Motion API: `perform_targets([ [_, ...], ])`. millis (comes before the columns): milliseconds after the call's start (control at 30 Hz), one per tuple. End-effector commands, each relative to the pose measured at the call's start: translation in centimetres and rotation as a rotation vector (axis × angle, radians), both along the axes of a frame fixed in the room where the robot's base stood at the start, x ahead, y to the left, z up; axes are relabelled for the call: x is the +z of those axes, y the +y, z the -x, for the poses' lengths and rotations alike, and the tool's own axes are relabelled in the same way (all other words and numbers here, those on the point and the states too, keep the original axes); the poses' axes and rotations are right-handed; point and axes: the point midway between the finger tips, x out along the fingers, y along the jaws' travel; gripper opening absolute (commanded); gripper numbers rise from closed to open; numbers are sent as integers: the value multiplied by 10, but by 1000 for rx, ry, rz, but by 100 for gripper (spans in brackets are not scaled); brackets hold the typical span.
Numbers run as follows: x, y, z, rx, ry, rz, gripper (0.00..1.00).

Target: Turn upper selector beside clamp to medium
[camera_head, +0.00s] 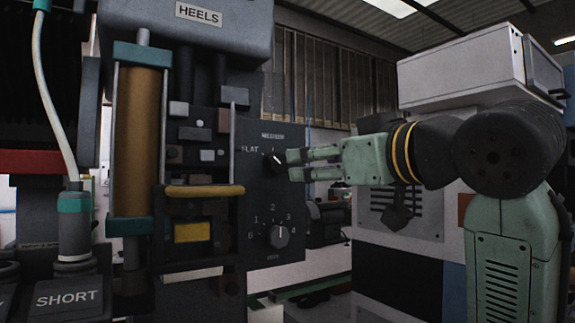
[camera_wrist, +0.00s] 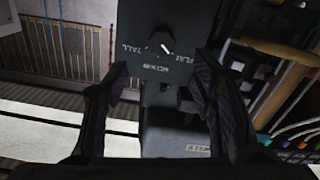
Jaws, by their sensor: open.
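The upper selector (camera_head: 273,161) is a small dark knob high on the dark panel right of the press. FLAT and MEDIUM labels show around it in the head view. In the wrist view the selector (camera_wrist: 157,47) sits between FLAT and TALL, with lettering upside down. Its white pointer mark appears to slant toward FLAT. My gripper (camera_head: 291,165) is at the selector from the right, fingers pointing left. In the wrist view my gripper (camera_wrist: 161,80) is open, with its fingers apart on either side of the knob's line. I cannot tell whether a fingertip touches it.
A lower numbered dial (camera_head: 278,236) is on the same panel below. The press with a brass cylinder (camera_head: 138,140), yellow bar (camera_head: 204,190) and HEELS head (camera_head: 199,14) stands left. A white-topped cabinet (camera_head: 460,70) stands behind my arm at right.

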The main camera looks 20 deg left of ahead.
Motion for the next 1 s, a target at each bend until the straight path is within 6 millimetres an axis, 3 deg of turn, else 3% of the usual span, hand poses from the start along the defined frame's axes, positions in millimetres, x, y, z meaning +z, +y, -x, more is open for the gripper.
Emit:
perform_targets([
  [600,2,76,-59,2,2,0,52],
  [1000,-1,84,-66,0,-1,1,52],
])
